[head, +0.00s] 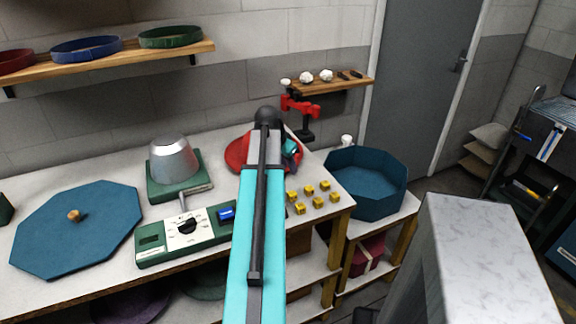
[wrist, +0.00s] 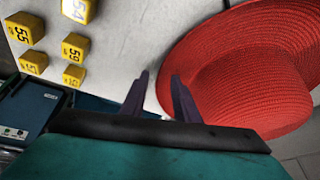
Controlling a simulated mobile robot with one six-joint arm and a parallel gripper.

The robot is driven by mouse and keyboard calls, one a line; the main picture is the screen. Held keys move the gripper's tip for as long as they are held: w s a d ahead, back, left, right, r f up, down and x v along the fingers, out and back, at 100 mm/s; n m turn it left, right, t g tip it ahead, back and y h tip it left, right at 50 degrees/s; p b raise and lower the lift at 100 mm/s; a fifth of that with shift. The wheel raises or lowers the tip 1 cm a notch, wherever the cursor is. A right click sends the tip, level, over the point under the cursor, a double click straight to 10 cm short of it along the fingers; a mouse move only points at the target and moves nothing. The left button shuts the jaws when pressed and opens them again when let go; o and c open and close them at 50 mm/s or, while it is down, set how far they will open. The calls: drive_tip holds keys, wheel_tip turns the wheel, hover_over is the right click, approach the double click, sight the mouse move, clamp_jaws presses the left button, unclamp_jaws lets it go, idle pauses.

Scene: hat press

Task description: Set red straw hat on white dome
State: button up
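The red straw hat (head: 237,153) lies on the bench in the head view, partly hidden behind my arm. In the wrist view the hat (wrist: 252,85) fills the right side, with its wide woven brim and rounded crown. My gripper (wrist: 158,80) has its two dark fingers apart. The brim's left edge shows in the gap and behind the right finger; I cannot tell whether it touches. A pale grey, flat-topped dome (head: 172,163) stands bare on a green base (head: 156,190), left of the hat. It is the only dome in view.
A green control box (head: 186,236) with a dial stands before the dome. Several yellow numbered blocks (head: 311,200) are right of my arm. A blue octagonal lid (head: 78,228) lies left, an open blue tub (head: 368,183) right. A red clamp-like tool (head: 300,108) stands behind.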

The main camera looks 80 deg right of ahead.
drive_tip(key=b+v, duration=0.1)
drive_tip(key=v, duration=1.2)
drive_tip(key=shift+r, duration=0.25)
drive_tip(key=shift+a, duration=0.15)
idle(0.4)
